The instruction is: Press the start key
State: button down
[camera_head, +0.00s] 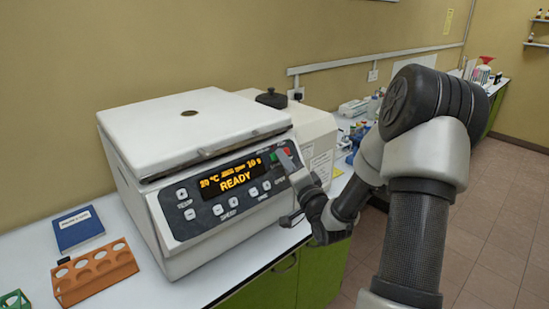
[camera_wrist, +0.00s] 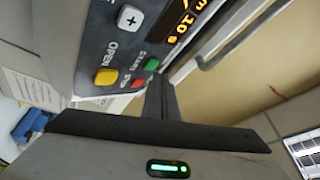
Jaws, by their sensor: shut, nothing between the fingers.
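The white centrifuge (camera_head: 190,130) stands on the bench with its lid down, and its lit display (camera_head: 232,178) reads READY. The green start key (camera_wrist: 151,64) sits at the panel's edge in the wrist view, under the word START; it also shows at the panel's right end in the head view (camera_head: 273,157). A red key (camera_wrist: 138,82) and a yellow OPEN key (camera_wrist: 106,77) are beside it. My gripper (camera_wrist: 158,78) is shut and empty, its fingertips close beside the green and red keys. I cannot tell whether they touch the panel.
An orange rack (camera_head: 95,273) and a blue book (camera_head: 78,228) lie left of the centrifuge. A second white machine (camera_head: 318,130) stands behind it on the right. The floor (camera_head: 500,200) at the right is clear.

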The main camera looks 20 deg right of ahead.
jog(key=shift+w+a+f, duration=0.1)
jog(key=shift+w+f, duration=0.1)
jog(key=shift+w, duration=0.05)
jog(key=shift+w+a+f+b, duration=0.15)
jog(key=shift+w+b, duration=0.15)
jog(key=shift+b, duration=0.25)
dwell(0.4)
dwell(0.4)
jog(key=shift+s+d+r, duration=0.25)
jog(key=shift+s+r, duration=0.15)
jog(key=shift+s, duration=0.25)
jog(key=s+r, duration=0.1)
jog(key=s+d+p, duration=0.1)
jog(key=s+r+p, duration=0.1)
jog(key=s, duration=0.1)
jog(key=shift+d+r, duration=0.25)
jog(key=shift+r, duration=0.1)
jog(key=shift+w+a, duration=0.1)
dwell(0.5)
